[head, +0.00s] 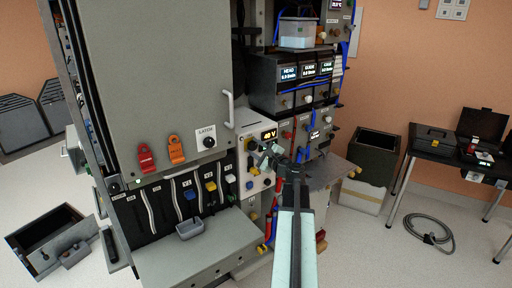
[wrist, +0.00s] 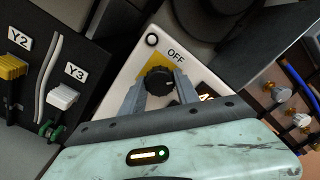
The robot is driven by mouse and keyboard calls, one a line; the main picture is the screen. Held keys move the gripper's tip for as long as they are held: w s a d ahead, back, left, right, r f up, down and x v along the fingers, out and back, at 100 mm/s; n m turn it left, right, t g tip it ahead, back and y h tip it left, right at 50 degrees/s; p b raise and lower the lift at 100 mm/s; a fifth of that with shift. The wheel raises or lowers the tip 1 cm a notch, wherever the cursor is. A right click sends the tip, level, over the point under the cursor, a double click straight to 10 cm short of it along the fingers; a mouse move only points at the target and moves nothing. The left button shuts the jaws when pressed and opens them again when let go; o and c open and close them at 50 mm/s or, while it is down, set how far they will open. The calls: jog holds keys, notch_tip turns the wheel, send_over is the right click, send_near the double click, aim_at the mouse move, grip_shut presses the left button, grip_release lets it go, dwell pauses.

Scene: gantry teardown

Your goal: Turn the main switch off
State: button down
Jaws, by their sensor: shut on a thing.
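The main switch is a black rotary knob on a yellow plate, marked OFF above it, in the wrist view (wrist: 157,80). It sits on a pale panel (wrist: 205,70). In the head view the switch (head: 251,144) shows small on the pale panel, left of a display reading 40 V (head: 269,135). My gripper (wrist: 157,88) has one finger on each side of the knob and is shut on it. In the head view my gripper (head: 262,153) reaches the panel from the front. I cannot tell which way the knob points.
Levers labelled Y2 (wrist: 15,68) and Y3 (wrist: 62,96) stand left of the switch. A cabinet door with a LATCH knob (head: 209,142) and red (head: 146,158) and orange (head: 176,150) tags is to the left. A grey ledge (head: 200,250) juts out below.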

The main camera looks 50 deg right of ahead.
jog(key=n, duration=0.4)
jog(key=shift+a+n, duration=0.1)
jog(key=shift+n, duration=0.2)
jog(key=shift+s+n, duration=0.1)
jog(key=shift+n, duration=1.8)
jog(key=c, duration=0.9)
grip_release()
jog(key=s+a, duration=0.1)
jog(key=s, duration=0.6)
jog(key=shift+s, duration=0.35)
